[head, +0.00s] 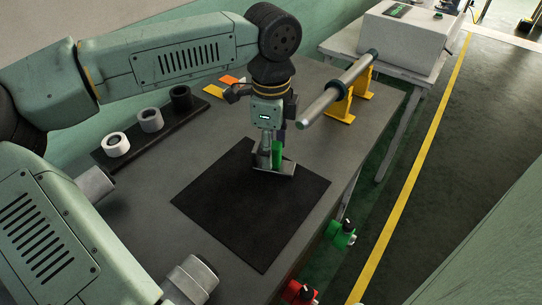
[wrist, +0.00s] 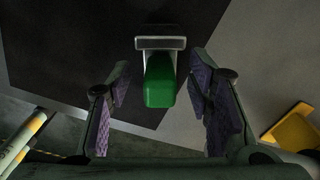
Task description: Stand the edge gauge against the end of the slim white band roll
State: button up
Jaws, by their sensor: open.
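The edge gauge, with a green grip (head: 277,154) and a grey metal foot (head: 287,171), stands on the black mat (head: 235,215). In the wrist view its green grip (wrist: 160,82) lies between my finger pads, and its metal foot (wrist: 160,43) is just beyond. My gripper (head: 271,148) points down over the gauge; its purple-padded fingers (wrist: 160,90) are open with a gap on each side of the grip. The white band roll (head: 116,145) sits at the near end of a dark rack. The wrist view does not show the rolls.
A grey roll (head: 151,120) and a black roll (head: 181,98) share the dark rack (head: 133,147). A grey shaft (head: 335,91) rests on yellow stands (head: 342,108) right of my gripper. The mat's front is clear.

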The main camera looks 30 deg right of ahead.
jog(key=shift+c, duration=0.4)
grip_shut()
jog(key=shift+r, duration=0.1)
